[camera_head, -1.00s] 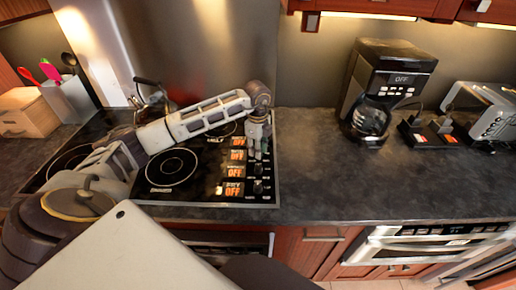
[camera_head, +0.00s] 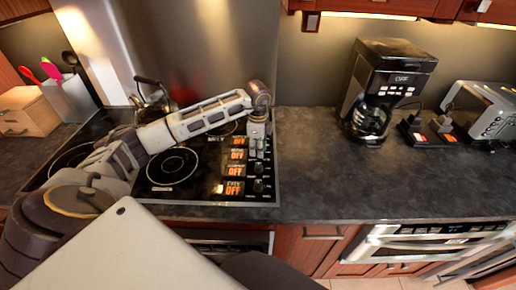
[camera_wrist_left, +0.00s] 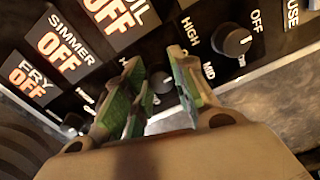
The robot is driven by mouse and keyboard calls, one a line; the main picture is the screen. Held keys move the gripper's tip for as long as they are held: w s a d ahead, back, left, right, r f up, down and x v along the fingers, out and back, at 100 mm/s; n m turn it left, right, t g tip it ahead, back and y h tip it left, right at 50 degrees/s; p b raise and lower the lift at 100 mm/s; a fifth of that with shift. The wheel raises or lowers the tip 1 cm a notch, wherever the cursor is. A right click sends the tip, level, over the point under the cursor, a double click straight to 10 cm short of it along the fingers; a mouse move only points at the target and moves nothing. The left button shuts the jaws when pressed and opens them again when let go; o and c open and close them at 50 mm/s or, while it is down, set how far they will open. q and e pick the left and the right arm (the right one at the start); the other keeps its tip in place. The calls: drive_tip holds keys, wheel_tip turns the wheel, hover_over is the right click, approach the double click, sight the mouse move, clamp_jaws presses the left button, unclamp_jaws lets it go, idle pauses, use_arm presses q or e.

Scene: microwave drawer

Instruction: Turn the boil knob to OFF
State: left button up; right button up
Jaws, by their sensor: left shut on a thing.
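The black boil knob (camera_wrist_left: 163,82) shows between my left gripper's green-padded fingers (camera_wrist_left: 160,95) in the left wrist view. My left gripper is shut on it. The boil display (camera_wrist_left: 112,20) beside it reads OFF in orange, with its name partly cut off by the frame edge. In the head view my left gripper (camera_head: 257,138) points down over the control strip at the right side of the black cooktop (camera_head: 212,192), hiding the knob there. My right gripper is not in view.
The simmer display (camera_wrist_left: 58,45) and fry display (camera_wrist_left: 30,82) also read OFF. A neighbouring knob (camera_wrist_left: 238,41) sits close to the right finger. A kettle (camera_head: 150,93) stands behind my left arm. The counter (camera_head: 318,165) right of the cooktop is clear up to the coffee maker (camera_head: 385,85).

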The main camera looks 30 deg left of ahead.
use_arm(q)
drive_tip(key=o, duration=1)
drive_tip(key=shift+r, duration=0.75)
wheel_tip(320, 180, up, 11)
drive_tip(key=shift+f, duration=0.2)
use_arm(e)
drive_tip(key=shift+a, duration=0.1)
use_arm(q)
wheel_tip(320, 180, up, 9)
drive_tip(key=p, duration=0.9)
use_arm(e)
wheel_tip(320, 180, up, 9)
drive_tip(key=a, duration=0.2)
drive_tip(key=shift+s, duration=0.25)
